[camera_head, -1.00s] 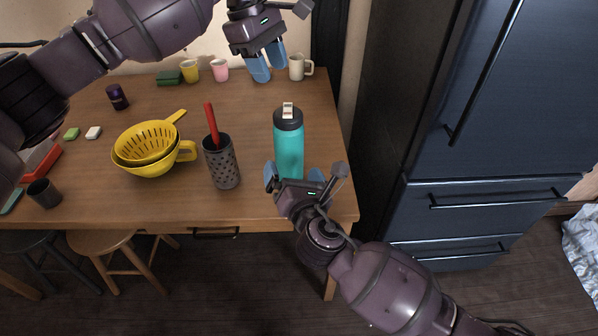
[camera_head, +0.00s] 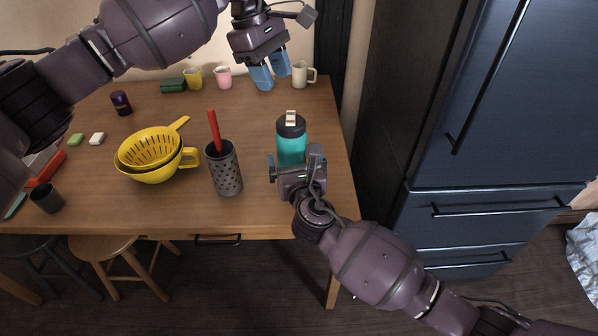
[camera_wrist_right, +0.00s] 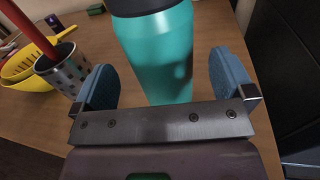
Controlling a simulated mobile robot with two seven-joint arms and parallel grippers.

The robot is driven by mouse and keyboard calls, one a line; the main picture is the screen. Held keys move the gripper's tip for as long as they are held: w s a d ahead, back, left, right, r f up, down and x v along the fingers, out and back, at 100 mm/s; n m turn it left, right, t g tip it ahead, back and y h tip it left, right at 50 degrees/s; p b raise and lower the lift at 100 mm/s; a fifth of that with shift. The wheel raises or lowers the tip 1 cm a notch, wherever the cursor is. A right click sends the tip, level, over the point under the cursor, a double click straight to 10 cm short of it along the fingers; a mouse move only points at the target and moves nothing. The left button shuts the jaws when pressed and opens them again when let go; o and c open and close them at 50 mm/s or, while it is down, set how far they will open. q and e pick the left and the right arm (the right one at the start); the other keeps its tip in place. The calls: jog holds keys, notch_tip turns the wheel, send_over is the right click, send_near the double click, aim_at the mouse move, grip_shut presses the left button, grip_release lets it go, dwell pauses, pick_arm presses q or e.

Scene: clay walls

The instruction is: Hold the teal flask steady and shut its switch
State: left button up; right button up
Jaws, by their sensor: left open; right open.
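The teal flask (camera_head: 291,149) stands upright on the wooden table near its right end. It has a dark lid with a pale switch piece (camera_head: 291,118) sticking up on top. My right gripper (camera_head: 292,165) is open low at the flask's near side; its fingertips are partly hidden in the head view. In the right wrist view the flask (camera_wrist_right: 160,55) stands between the two blue fingers, with a gap on each side. My left gripper (camera_head: 270,76) is open and empty, above the table's back edge, higher than and behind the flask.
Left of the flask stands a dark perforated holder (camera_head: 225,172) with a red-handled utensil (camera_head: 214,130). Yellow colanders (camera_head: 150,155) sit further left. A cream mug (camera_head: 302,75), pink cup (camera_head: 224,78) and yellow cup (camera_head: 194,78) line the back. A dark fridge (camera_head: 490,110) stands right.

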jog(key=shift+w+a, duration=0.2)
jog(key=shift+w, duration=0.9)
jog(key=shift+w+a, duration=0.15)
jog(key=shift+w, duration=0.9)
jog(key=shift+c, duration=0.3)
jog(key=c, duration=1.2)
pick_arm(q)
jog(key=shift+r, duration=0.1)
jog(key=shift+c, duration=1.3)
jog(key=shift+m+t, duration=0.3)
jog(key=shift+t, duration=0.1)
jog(key=d+r, duration=0.1)
jog(key=r, duration=0.1)
jog(key=d+r, duration=0.1)
jog(key=r, duration=0.1)
jog(key=shift+d, duration=0.2)
grip_shut()
jog(key=shift+s+d+r+n+t+y, duration=0.1)
jog(key=shift+r+n+t+y, duration=0.35)
jog(key=shift+n, duration=0.8)
jog(key=shift+d+r+n+t+y, duration=0.15)
jog(key=shift+n+y, duration=0.45)
jog(key=shift+n, duration=0.7)
jog(key=shift+s+d+r+n+t+y, duration=0.1)
jog(key=shift+r+n+t+y, duration=0.3)
jog(key=shift+n, duration=0.85)
